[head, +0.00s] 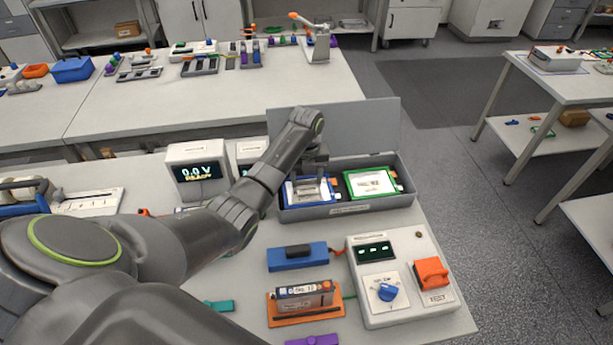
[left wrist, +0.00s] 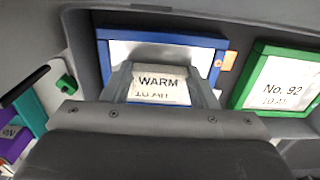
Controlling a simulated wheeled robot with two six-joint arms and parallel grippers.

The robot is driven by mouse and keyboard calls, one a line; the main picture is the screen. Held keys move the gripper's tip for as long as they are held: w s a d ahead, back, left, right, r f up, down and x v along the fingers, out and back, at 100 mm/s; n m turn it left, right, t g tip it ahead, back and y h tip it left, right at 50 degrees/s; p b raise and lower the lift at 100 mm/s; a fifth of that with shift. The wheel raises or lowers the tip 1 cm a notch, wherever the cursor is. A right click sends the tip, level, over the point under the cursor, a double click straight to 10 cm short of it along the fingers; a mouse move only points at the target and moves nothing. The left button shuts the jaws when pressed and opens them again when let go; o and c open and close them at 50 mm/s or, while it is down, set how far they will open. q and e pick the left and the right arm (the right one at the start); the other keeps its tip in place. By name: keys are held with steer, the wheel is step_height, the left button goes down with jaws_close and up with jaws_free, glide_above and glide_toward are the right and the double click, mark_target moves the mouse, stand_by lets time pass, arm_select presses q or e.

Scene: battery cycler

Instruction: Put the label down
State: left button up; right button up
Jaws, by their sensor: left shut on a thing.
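A white label (left wrist: 158,84) reading "WARM" with "10 Ah" under it is held between the fingers of my left gripper (head: 309,187). The gripper (left wrist: 160,92) is shut on it, over the blue-framed tray (left wrist: 160,38) in the left half of an open grey box (head: 350,210). In the head view the label is small and mostly hidden by the fingers. I cannot tell whether it touches the tray. My right gripper is not in view.
A green-framed card reading "No. 92" (head: 370,183) lies in the right half of the box. The box's raised lid (head: 365,125) stands behind my arm. In front are a tester (head: 400,275), an orange cradle with a battery (head: 304,295) and a blue block (head: 297,256).

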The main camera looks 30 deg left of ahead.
mark_target(306, 184)
arm_select(q)
steer(key=shift+f, duration=0.1)
steer(key=o, duration=0.9)
steer(key=shift+o, duration=0.2)
steer(key=shift+r, duration=0.2)
step_height(306, 184, up, 8)
steer(key=shift+f+b, duration=0.25)
steer(key=shift+b, duration=0.85)
step_height(306, 184, up, 4)
steer(key=p, duration=0.4)
steer(key=shift+r+p, duration=0.25)
steer(key=shift+p, duration=0.15)
